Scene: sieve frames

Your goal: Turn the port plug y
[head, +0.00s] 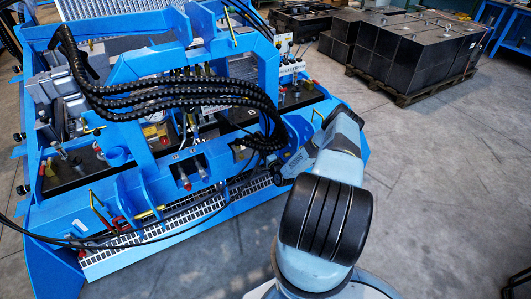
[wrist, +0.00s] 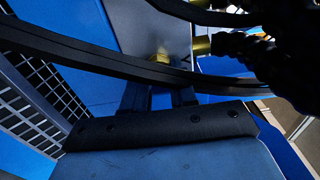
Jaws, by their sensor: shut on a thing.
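A small brass-coloured piece, which I take to be port plug y (wrist: 160,58), shows in the wrist view in front of a grey-blue panel (wrist: 150,28). A dark mark like a letter Y stands just right of it. My gripper (wrist: 159,90) points at the brass piece with its two dark fingers and is shut on it. A black hose crosses in front of the fingers and hides their tips and part of the plug. In the head view my wrist (head: 290,168) is at the right end of the blue machine (head: 150,68), and the plug cannot be made out.
Another brass fitting (wrist: 201,46) with a black hose sits close right of the plug. A bundle of black hoses (head: 180,95) arches over the machine to near my wrist. A metal grating (head: 170,222) runs along its front. Dark boxes (head: 400,48) stand on a pallet behind.

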